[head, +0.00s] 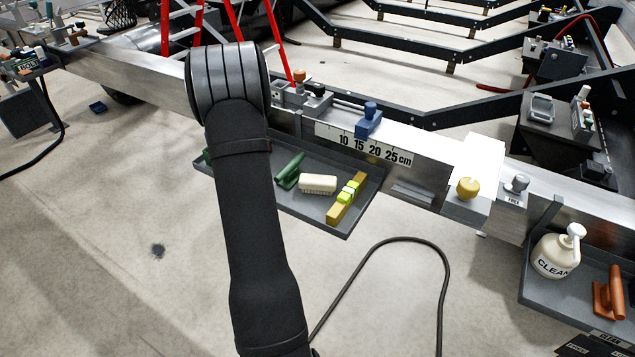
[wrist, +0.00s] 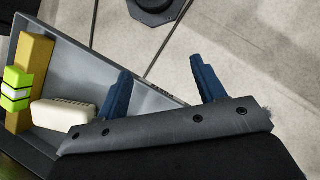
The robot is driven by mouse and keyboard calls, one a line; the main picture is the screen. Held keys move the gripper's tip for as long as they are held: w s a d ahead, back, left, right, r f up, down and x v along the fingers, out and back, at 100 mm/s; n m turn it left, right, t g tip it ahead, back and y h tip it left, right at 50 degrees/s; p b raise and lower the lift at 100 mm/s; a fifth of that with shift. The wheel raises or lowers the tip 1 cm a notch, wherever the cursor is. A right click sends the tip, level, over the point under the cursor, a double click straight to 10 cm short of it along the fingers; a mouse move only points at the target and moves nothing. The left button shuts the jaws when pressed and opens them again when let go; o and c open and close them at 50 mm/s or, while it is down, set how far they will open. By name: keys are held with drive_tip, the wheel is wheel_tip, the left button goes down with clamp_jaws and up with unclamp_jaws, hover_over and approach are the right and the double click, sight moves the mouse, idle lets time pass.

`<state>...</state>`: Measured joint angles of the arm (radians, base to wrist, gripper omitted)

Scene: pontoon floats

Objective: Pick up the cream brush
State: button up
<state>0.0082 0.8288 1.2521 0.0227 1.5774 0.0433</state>
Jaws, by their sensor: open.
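The cream brush (head: 318,184) lies on a grey tray (head: 287,207) fixed to the side of the metal beam. It sits between a green tool (head: 290,171) and a yellow-brown bar with lime bands (head: 336,212). In the wrist view the brush (wrist: 62,113) is left of my gripper (wrist: 162,86), its lower edge partly hidden by my gripper body. My gripper's blue fingers are spread with nothing between them; the left finger overlaps the tray edge in the picture. In the head view my arm hides my gripper.
The yellow-brown bar (wrist: 34,75) lies beyond the brush in the wrist view. A blue clamp (head: 368,120) and a ruler strip (head: 363,144) are on the beam above the tray. A second tray (head: 546,305) at right holds a CLEAN bottle (head: 556,256). A black cable (head: 443,290) runs over the floor.

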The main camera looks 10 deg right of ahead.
drive_tip(key=shift+o, duration=0.5)
drive_tip(key=n+t+h, duration=0.4)
drive_tip(key=n+h, duration=0.1)
drive_tip(key=n, duration=0.9)
approach(317, 179)
drive_tip(key=x, duration=0.5)
drive_tip(key=shift+s+d, duration=0.1)
drive_tip(key=shift+d, duration=0.15)
drive_tip(key=x, duration=0.5)
drive_tip(key=shift+a, duration=0.15)
drive_tip(key=shift+f+y, duration=0.15)
drive_tip(key=shift+y, duration=0.15)
drive_tip(key=shift+f, duration=0.25)
